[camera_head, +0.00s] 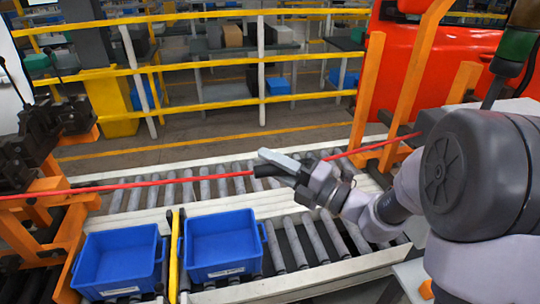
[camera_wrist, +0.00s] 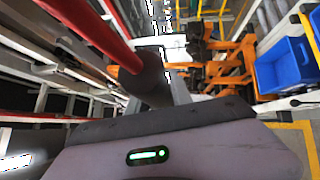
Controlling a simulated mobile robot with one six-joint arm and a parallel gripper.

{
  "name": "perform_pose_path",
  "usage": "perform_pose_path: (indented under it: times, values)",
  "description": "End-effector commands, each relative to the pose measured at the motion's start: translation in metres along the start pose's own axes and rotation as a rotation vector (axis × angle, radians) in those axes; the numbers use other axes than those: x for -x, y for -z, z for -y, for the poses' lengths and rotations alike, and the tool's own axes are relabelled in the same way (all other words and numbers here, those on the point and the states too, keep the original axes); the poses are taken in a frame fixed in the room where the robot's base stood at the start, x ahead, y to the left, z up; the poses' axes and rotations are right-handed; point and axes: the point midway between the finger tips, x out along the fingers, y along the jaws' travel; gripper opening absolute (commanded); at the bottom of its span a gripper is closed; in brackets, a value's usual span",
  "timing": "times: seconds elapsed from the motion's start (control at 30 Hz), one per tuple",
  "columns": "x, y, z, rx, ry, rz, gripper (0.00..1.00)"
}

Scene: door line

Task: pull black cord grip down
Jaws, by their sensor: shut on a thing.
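A red cord (camera_head: 130,184) runs across the head view from the orange frame at left to the orange posts at right. The black cord grip (camera_head: 267,171) sits on it near the middle of the picture. My gripper (camera_head: 275,164) reaches in from the right and is shut on the grip, with a pale finger lying along its upper side. In the wrist view the red cord (camera_wrist: 98,28) leads down to the black grip (camera_wrist: 152,78), which enters between the fingers of my gripper (camera_wrist: 165,92). Part of the grip is hidden by the gripper.
Two blue bins (camera_head: 118,259) (camera_head: 222,244) stand on the roller conveyor (camera_head: 320,238) below the cord, with a yellow divider (camera_head: 175,255) between them. Yellow railings (camera_head: 205,105) stand behind. Orange posts (camera_head: 412,75) and a red machine (camera_head: 470,60) stand at the right.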

Motion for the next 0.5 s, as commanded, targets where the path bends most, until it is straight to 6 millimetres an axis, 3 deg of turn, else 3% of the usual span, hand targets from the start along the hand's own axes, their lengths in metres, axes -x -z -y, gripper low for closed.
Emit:
perform_pose_path:
  times: [0.03,0.27,0.3,0.4,0.5]
  values:
    - [0.0011,0.0012,0.0069,-0.002,0.003,-0.001,0.00]
    - [0.0008,0.0010,0.0048,-0.001,0.003,-0.001,0.00]
    - [0.0008,0.0010,0.0048,-0.001,0.003,-0.001,0.32]
    - [0.0008,0.0010,0.0047,-0.001,0.003,-0.001,0.48]
    - [0.0008,0.0010,0.0046,-0.001,0.002,-0.001,0.48]
